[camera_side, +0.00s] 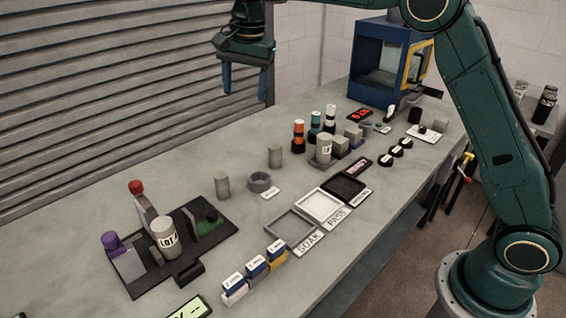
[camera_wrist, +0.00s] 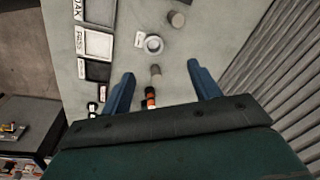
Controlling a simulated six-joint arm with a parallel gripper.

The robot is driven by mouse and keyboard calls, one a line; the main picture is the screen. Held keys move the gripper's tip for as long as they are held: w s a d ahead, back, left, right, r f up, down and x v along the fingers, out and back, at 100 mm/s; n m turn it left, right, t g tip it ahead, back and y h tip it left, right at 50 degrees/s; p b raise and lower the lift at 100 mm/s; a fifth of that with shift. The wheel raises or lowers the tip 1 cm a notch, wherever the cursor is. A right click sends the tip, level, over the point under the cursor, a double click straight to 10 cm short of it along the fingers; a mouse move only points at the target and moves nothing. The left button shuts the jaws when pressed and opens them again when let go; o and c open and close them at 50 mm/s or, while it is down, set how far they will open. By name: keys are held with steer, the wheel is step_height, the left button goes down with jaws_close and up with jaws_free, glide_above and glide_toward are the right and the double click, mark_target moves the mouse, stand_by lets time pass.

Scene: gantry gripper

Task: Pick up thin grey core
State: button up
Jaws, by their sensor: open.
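Two slim, plain grey upright cylinders stand on the bench; I cannot tell for sure which is the thin grey core. One grey cylinder (camera_side: 275,157) stands behind the grey ring; in the wrist view it (camera_wrist: 155,75) shows between my fingers. The other grey cylinder (camera_side: 222,186) stands nearer the black fixture and shows at the top of the wrist view (camera_wrist: 177,19). My gripper (camera_side: 246,97) is open and empty, pointing down high above the bench. Its two blue fingers also show in the wrist view (camera_wrist: 162,73).
A grey ring (camera_side: 260,182) lies close to both cylinders. Orange-banded bottles (camera_side: 298,136) and a labelled grey cylinder (camera_side: 323,148) stand to the right. A black fixture (camera_side: 215,238) with a red-knobbed lever is at front left. Flat trays (camera_side: 290,228) line the front edge.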

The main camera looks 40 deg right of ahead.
steer(key=w+a+f+m, duration=0.2)
steer(key=w+f, duration=0.3)
steer(key=f, duration=0.2)
steer(key=m+g, duration=0.2)
steer(key=m, duration=0.1)
glide_above(220, 175)
step_height(220, 175, down, 9)
steer(key=shift+a+f, duration=0.1)
steer(key=shift+a, duration=0.1)
steer(key=shift+f, duration=4.25)
steer(key=shift+f, duration=0.1)
steer(key=shift+d+f, duration=0.15)
steer(key=shift+f, duration=1.1)
steer(key=shift+d+f, duration=0.1)
steer(key=shift+f, duration=1.15)
